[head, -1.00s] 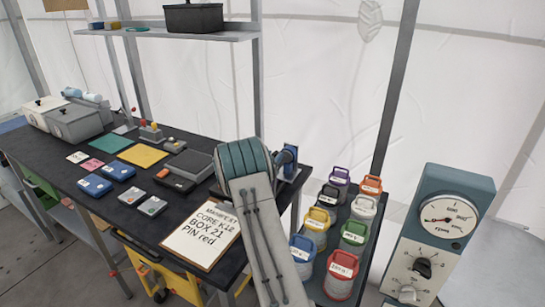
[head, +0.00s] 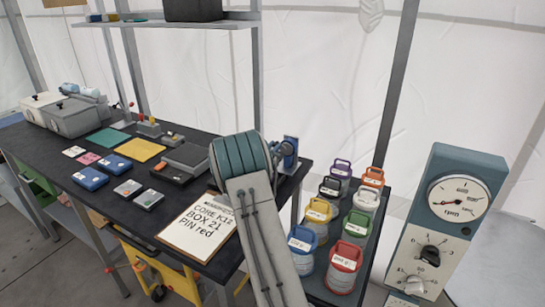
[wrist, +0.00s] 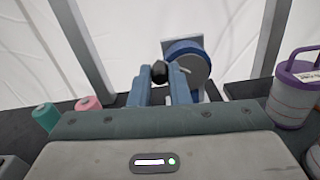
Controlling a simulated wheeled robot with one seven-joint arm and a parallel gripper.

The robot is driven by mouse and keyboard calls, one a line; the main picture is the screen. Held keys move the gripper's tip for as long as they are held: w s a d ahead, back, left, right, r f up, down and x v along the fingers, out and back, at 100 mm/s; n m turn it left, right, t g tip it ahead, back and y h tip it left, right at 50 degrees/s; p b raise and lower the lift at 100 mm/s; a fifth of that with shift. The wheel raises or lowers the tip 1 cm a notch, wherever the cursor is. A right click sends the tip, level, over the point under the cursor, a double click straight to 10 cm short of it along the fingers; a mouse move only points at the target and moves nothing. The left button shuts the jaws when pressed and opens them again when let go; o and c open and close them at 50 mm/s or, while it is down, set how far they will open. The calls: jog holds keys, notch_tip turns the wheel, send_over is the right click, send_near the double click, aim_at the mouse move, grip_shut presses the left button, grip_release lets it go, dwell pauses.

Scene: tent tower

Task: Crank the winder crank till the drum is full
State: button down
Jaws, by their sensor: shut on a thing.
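The winder (head: 291,148) stands at the right end of the dark bench, mostly hidden behind my arm in the head view. In the wrist view its blue round drum (wrist: 190,58) sits against a pale plate. My gripper (wrist: 160,74) is shut on the dark crank knob (wrist: 159,71), in front of and left of the drum's middle. In the head view my gripper (head: 279,152) shows only in part beside the winder. How full the drum is cannot be told.
A rack of coloured-lid jars (head: 345,257) stands right of the bench. A grey gauge cabinet (head: 446,218) stands farther right. A clipboard (head: 200,226), several small boxes and coloured sheets lie on the bench (head: 60,147). A shelf (head: 170,24) is above.

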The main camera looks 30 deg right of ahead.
jog(key=m+b, duration=0.1)
jog(key=b, duration=0.1)
jog(key=m+b, duration=0.1)
jog(key=b, duration=0.2)
jog(key=m+b, duration=0.2)
jog(key=b, duration=0.1)
jog(key=shift+s+d+r, duration=0.2)
jog(key=shift+s+r, duration=0.15)
jog(key=shift+s, duration=0.05)
jog(key=shift+r+m+b, duration=0.2)
jog(key=shift+m+b, duration=0.1)
jog(key=shift+b, duration=0.25)
jog(key=c, duration=1.4)
grip_release()
jog(key=shift+o, duration=0.2)
jog(key=b+v, duration=0.1)
jog(key=v, duration=1.2)
jog(key=shift+s+a, duration=0.25)
jog(key=shift+a, duration=0.05)
